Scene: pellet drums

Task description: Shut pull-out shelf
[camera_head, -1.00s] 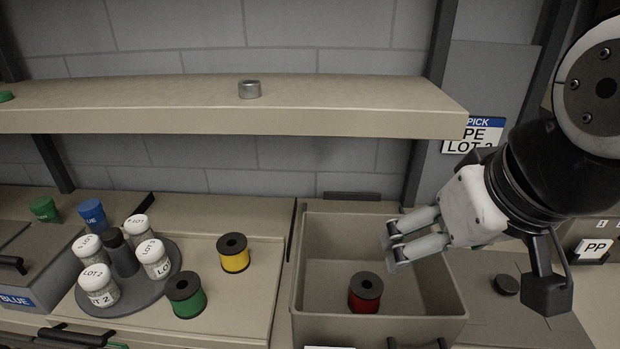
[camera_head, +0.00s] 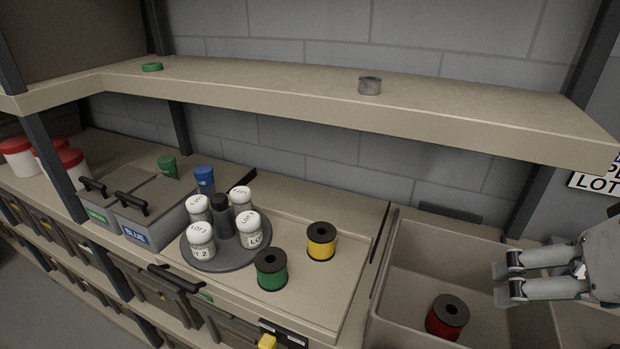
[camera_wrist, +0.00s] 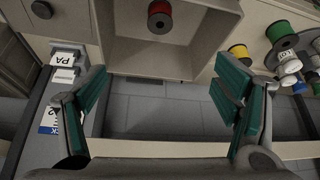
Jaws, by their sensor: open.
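The pull-out shelf appears to be the beige board (camera_head: 318,288) left of the open bin in the head view. It carries a grey turntable (camera_head: 190,257) with white-capped jars, a green spool (camera_head: 271,270) and a yellow spool (camera_head: 321,241). A black bar handle (camera_head: 175,277) shows near its front left; I cannot tell whether it belongs to the board. My gripper (camera_head: 503,280) is open and empty, over the right part of the bin, well right of the board. In the wrist view my gripper (camera_wrist: 160,82) has its fingers spread wide, with nothing between them.
The open bin (camera_head: 400,325) holds a red spool (camera_head: 447,317). An upper shelf (camera_head: 330,100) spans the bay, with a grey ring (camera_head: 369,85) on it. Grey lidded boxes (camera_head: 150,212) and red-lidded tubs (camera_head: 70,165) stand at left.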

